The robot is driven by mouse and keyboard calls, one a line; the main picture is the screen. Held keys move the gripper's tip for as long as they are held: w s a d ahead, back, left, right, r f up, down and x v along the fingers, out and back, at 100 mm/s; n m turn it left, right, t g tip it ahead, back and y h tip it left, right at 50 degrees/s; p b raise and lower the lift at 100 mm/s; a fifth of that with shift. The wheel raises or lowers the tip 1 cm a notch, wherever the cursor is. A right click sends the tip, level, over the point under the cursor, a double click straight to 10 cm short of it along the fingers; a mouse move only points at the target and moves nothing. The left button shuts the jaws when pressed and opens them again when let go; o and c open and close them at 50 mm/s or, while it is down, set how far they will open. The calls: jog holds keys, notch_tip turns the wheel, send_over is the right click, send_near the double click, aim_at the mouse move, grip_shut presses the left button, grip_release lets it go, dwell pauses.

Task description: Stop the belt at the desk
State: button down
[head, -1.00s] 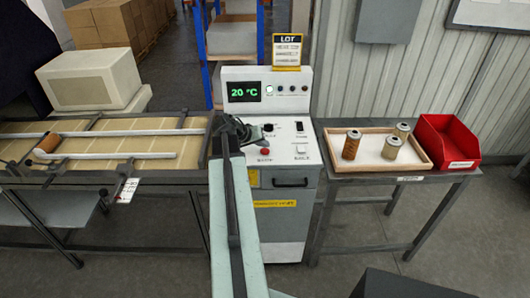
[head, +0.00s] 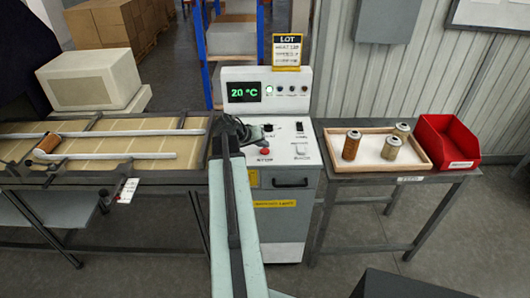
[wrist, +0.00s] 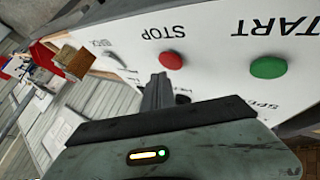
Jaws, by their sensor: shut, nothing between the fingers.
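The control desk (head: 285,215) stands in the middle of the head view with a "20 °C" display (head: 244,92). Its red STOP button (head: 265,151) shows just right of my arm; it also shows in the wrist view (wrist: 172,60). The green START button (wrist: 268,67) shows right of it in the wrist view; my arm seems to hide it in the head view. My gripper (head: 243,130) is over the desk's left side. In the wrist view its shut, empty fingers (wrist: 160,88) point at the panel just below the STOP button, apparently without touching it.
The belt (head: 110,148) lies left, with an orange cartridge (head: 48,143) against a pale guide rail (head: 120,156). On the right, a side table (head: 350,176) holds a wooden tray (head: 425,158) with three cartridges and a red bin (head: 450,140). A grey wall closes the back right.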

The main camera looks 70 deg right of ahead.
aim_at(263, 152)
jog(key=shift+f, duration=0.1)
dwell(0.3)
jog(key=shift+w+f+b, duration=0.1)
jog(key=shift+f+b, duration=0.25)
jog(key=shift+b, duration=0.1)
jog(key=shift+f+b, duration=0.4)
dwell(0.4)
jog(key=shift+r, duration=0.1)
jog(key=shift+r+p, duration=0.75)
jog(key=shift+p, duration=0.1)
notch_tip(263, 152, up, 5)
jog(key=p, duration=0.5)
jog(key=shift+r, duration=0.1)
dwell(0.5)
